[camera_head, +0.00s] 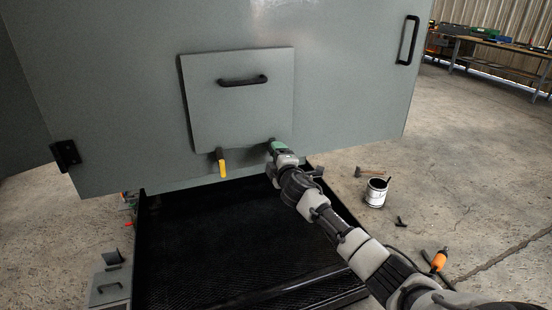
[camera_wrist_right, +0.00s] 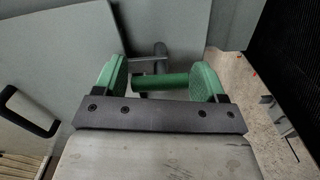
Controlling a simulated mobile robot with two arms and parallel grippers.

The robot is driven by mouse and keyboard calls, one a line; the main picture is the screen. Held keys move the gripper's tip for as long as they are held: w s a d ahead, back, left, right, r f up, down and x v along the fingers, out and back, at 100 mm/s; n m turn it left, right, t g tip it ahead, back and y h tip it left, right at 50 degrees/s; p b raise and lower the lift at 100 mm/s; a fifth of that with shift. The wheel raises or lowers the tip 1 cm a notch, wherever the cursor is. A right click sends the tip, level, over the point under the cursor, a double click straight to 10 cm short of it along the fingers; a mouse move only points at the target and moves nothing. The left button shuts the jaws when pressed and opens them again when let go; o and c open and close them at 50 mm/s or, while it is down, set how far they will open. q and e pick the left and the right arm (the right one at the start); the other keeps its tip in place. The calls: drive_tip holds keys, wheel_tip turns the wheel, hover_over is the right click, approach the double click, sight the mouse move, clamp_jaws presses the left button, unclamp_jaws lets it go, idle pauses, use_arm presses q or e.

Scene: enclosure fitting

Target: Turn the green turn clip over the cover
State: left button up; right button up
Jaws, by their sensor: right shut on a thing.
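The grey square cover (camera_head: 235,105) with a black handle (camera_head: 243,80) sits on the large grey enclosure panel. The green turn clip (camera_wrist_right: 160,82) is by the cover's lower right corner; in the head view my gripper mostly hides it. My right gripper (camera_head: 273,147) is shut on the clip's green handle; in the right wrist view the handle lies between the gripper's green finger pads (camera_wrist_right: 160,84). I cannot tell whether the clip overlaps the cover's edge. A yellow turn clip (camera_head: 222,163) hangs down at the cover's lower edge. My left gripper is not in view.
A black tray (camera_head: 215,255) lies below the panel. A paint can (camera_head: 376,192), a hammer (camera_head: 369,172) and an orange-handled tool (camera_head: 439,261) are on the floor to the right. A workbench (camera_head: 490,52) stands far back right. Open floor lies between.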

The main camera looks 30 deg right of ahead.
idle(0.4)
drive_tip(key=o, duration=0.8)
drive_tip(key=shift+o, duration=0.2)
drive_tip(key=shift+s, duration=0.1)
drive_tip(key=b+v, duration=0.1)
drive_tip(key=v, duration=0.9)
drive_tip(key=shift+s+b, duration=0.35)
drive_tip(key=shift+b, duration=0.05)
